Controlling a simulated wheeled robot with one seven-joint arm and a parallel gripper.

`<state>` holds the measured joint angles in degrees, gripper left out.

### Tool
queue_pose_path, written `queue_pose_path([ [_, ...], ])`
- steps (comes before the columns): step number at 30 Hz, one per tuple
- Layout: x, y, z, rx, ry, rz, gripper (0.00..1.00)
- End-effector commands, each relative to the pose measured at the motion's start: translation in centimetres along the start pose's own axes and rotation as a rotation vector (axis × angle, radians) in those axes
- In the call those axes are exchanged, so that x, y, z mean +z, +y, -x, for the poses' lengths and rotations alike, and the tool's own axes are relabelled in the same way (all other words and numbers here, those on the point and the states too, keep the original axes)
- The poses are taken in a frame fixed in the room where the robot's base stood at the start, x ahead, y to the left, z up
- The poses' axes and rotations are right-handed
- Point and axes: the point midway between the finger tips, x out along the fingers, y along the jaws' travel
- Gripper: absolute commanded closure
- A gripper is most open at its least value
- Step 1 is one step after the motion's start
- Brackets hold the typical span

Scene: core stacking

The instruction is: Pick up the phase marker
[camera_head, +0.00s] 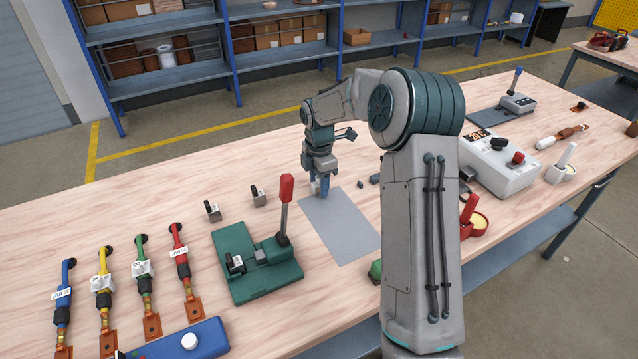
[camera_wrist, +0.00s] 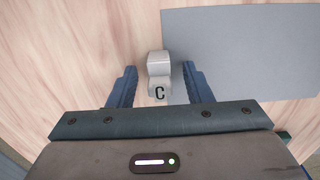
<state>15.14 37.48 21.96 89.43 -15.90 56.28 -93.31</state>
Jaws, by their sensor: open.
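A small pale grey phase marker (camera_wrist: 158,64) with a black letter C stands on the wooden table in the wrist view, beside the edge of a grey mat (camera_wrist: 250,45). My gripper (camera_wrist: 159,75) is open, with one blue finger on each side of the marker and a gap to each. In the head view my gripper (camera_head: 320,190) points down at the left edge of the grey mat (camera_head: 342,225), and the marker there is mostly hidden by the fingers. Two similar small markers, a left one (camera_head: 212,211) and a right one (camera_head: 258,197), stand to its left.
A green press (camera_head: 255,275) with a red-handled lever (camera_head: 286,200) stands in front of the markers. Several coloured cables with tags lie at the left, such as the red one (camera_head: 181,262). A grey box (camera_head: 500,165) stands at the right. My arm hides part of the table.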

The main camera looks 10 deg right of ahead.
Motion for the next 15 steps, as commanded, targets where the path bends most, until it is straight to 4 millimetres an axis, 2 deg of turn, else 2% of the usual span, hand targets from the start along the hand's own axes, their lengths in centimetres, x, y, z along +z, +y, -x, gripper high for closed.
queue_pose_path([
  [8,-0.01,0.03,-0.4,0.002,0.0,0.0,0.55],
  [12,-0.01,0.03,-0.39,0.001,0.0,0.0,0.94],
  [13,-0.02,0.03,-0.38,0.002,0.0,0.0,1.0],
  [15,-0.02,0.03,-0.38,0.002,0.0,0.0,1.0],
])
